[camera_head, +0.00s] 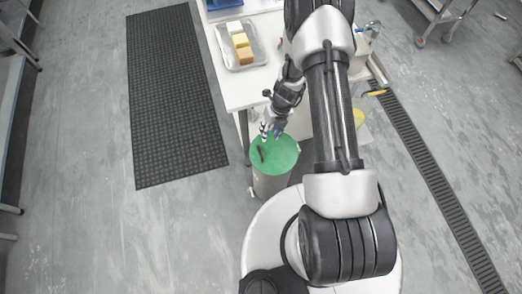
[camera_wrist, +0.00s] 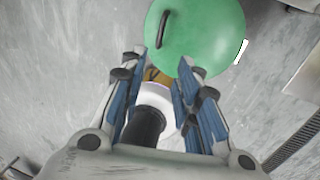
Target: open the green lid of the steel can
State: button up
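The steel can (camera_head: 271,185) stands on the floor in front of the table, next to my base. Its round green lid (camera_head: 283,152) lies flat on top and looks closed; the lid also fills the top of the wrist view (camera_wrist: 215,38). A black bar handle (camera_head: 261,154) sits off-centre on the lid, and in the wrist view the handle (camera_wrist: 163,29) lies beyond the fingertips. My gripper (camera_head: 266,132) is above the lid's far edge. In the wrist view my gripper (camera_wrist: 163,60) is open, its blue-padded fingers apart and not on the handle.
A white table (camera_head: 240,92) stands just behind the can, with a metal tray (camera_head: 232,58) holding yellow and brown blocks. A black mat (camera_head: 175,95) lies on the left and a floor drain grate (camera_head: 435,170) runs on the right. The floor left of the can is clear.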

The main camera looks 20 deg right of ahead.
aim_at(261, 154)
jog(key=a+f+b, duration=0.1)
jog(key=f+b, duration=0.1)
jog(key=f, duration=0.3)
jog(key=a+f+b, duration=0.1)
jog(key=f, duration=0.4)
jog(key=a+f+b, duration=0.1)
jog(key=f+b, duration=0.1)
jog(key=f, duration=0.3)
jog(key=shift+a+f+b, duration=0.1)
jog(key=shift+f+b, duration=0.25)
jog(key=shift+f, duration=0.05)
jog(key=shift+c, duration=0.5)
grip_shut()
